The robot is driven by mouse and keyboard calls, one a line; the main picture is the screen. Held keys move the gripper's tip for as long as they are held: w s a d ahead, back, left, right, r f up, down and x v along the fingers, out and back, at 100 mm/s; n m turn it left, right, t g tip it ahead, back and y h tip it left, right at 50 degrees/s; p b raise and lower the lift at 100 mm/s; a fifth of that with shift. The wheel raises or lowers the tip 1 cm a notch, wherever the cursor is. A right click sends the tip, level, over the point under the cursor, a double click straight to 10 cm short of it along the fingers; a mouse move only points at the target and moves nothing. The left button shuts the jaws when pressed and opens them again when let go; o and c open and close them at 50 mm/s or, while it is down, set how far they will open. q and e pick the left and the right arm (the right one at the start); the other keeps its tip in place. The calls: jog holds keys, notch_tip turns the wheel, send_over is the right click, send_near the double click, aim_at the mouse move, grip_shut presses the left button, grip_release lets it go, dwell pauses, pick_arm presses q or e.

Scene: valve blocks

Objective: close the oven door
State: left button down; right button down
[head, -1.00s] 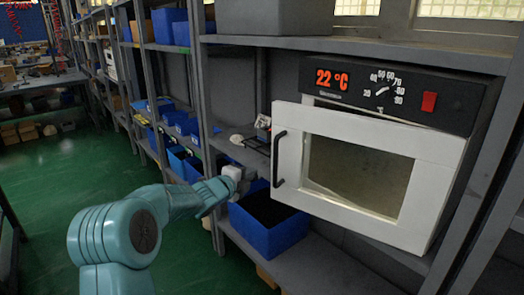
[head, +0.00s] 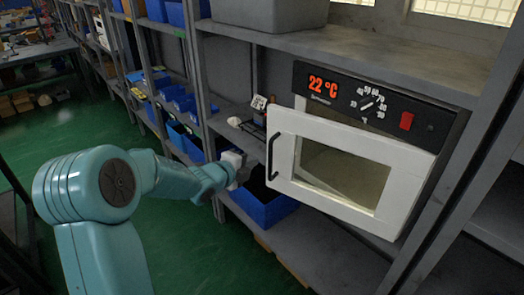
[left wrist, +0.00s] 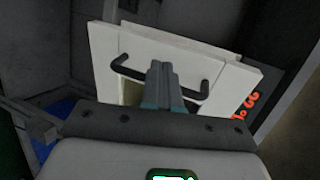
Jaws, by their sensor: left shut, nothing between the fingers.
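The oven (head: 400,115) stands on a shelf at the right, with a black panel reading 22 °C. Its white door (head: 395,205) with a glass window is partly open, its left edge standing out from the body. A black handle (head: 272,157) is on the door's left side. My left gripper (head: 246,172) is just left of the handle in the head view. In the left wrist view the shut, empty fingers (left wrist: 165,82) point at the door (left wrist: 130,45), in front of the handle (left wrist: 120,66). I cannot tell whether they touch it. My right gripper is not in view.
A blue bin (head: 265,205) sits on the shelf below and left of the door, close to my left gripper. Shelf posts (head: 200,85) and more blue bins (head: 185,102) stand to the left. The green floor (head: 75,140) at left is clear.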

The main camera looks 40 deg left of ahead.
pick_arm(q)
jog(key=w+p, duration=0.2)
jog(key=w, duration=0.4)
jog(key=shift+a+f, duration=0.3)
jog(key=shift+a, duration=0.15)
jog(key=shift+w, duration=0.15)
